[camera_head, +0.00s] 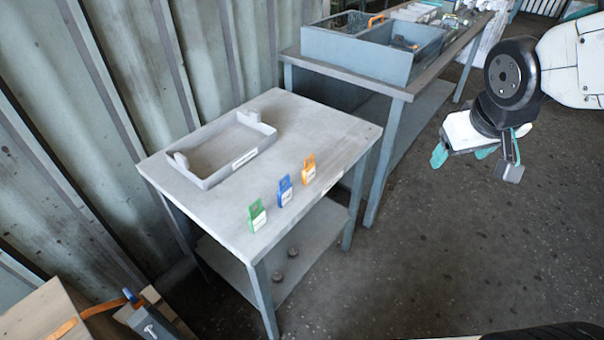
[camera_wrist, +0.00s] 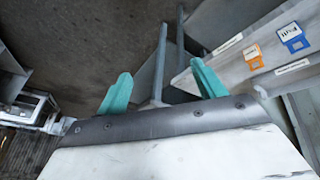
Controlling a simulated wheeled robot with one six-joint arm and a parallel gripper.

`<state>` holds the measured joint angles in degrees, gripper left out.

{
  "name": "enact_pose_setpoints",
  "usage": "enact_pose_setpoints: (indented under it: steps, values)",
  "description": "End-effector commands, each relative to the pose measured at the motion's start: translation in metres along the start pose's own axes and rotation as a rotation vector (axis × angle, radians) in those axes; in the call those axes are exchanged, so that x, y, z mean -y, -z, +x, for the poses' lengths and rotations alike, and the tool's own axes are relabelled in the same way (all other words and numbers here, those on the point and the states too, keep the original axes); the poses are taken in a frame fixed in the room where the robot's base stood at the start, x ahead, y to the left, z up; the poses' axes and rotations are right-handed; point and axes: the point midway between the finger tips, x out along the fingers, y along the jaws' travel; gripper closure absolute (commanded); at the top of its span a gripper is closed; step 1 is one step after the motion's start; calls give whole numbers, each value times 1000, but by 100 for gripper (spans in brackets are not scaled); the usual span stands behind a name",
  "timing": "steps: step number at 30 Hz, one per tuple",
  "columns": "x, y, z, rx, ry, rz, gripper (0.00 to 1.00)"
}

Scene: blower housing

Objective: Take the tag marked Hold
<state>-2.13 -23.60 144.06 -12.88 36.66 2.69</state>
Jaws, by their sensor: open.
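Three upright tags stand in a row along the front edge of a small grey table (camera_head: 330,120): a green tag (camera_head: 257,215), a blue tag (camera_head: 285,190) and an orange tag (camera_head: 308,169). Each has a white label, too small to read in the head view. The wrist view shows the orange tag (camera_wrist: 253,56) and the blue tag (camera_wrist: 291,38); their lettering is not clear enough to read surely. The green tag is outside that view. My gripper (camera_head: 463,155) is open and empty, right of the table and apart from the tags. Its teal fingers show in the wrist view (camera_wrist: 160,77).
A shallow grey tray (camera_head: 205,182) with a label lies on the table behind the tags. A longer bench (camera_head: 398,92) with a divided bin (camera_head: 350,58) stands behind. A box (camera_head: 50,312) is at lower left. The floor (camera_head: 450,240) right of the table is clear.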

Motion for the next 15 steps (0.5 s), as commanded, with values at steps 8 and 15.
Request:
enact_pose_setpoints:
  steps: [8,15]
  values:
    - [48,100,112,-314,75,-251,31]
    - [137,130,188,-582,326,-420,31]
